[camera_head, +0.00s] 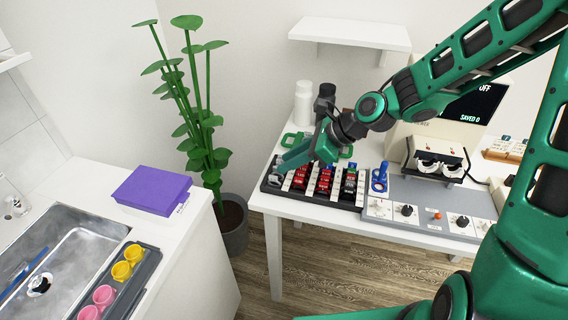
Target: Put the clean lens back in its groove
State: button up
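A dark lens case (362,192) with several rows of red, black and grey lenses lies on the white table. My gripper (281,164) reaches down from the right over the left part of this case, its green fingers pointing left. A small pale grey piece (278,176) shows just below the fingertips; I cannot tell whether it is a lens, or whether it is held or sits in the case. The gap between the fingers is too small to judge. The gripper hides part of the case's back rows, and no empty groove can be made out.
A control panel (425,212) with knobs, a blue stand (379,178) and a viewer device (436,152) stand right of the case. White (303,103) and black bottles (325,101) stand behind. A purple box (151,190), sink (68,252) and cup tray (148,268) are at left.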

jog(key=v, duration=0.8)
jog(key=s+d+f+n+h, duration=0.1)
jog(key=s+d+n+h, duration=0.25)
jog(key=d, duration=0.55)
jog(key=s+d+f+n+h, duration=0.1)
jog(key=s+d+n+h, duration=0.25)
jog(key=d, duration=0.45)
jog(key=s+d+r+n+g, duration=0.1)
jog(key=s+d+n, duration=0.3)
jog(key=s, duration=0.5)
jog(key=s+d+r+n+g+h, duration=0.1)
jog(key=s+d+n, duration=0.3)
jog(key=s+d, duration=0.4)
jog(key=shift+s+d+r+g, duration=0.2)
jog(key=shift+s+r+g, duration=0.45)
jog(key=shift+r, duration=0.25)
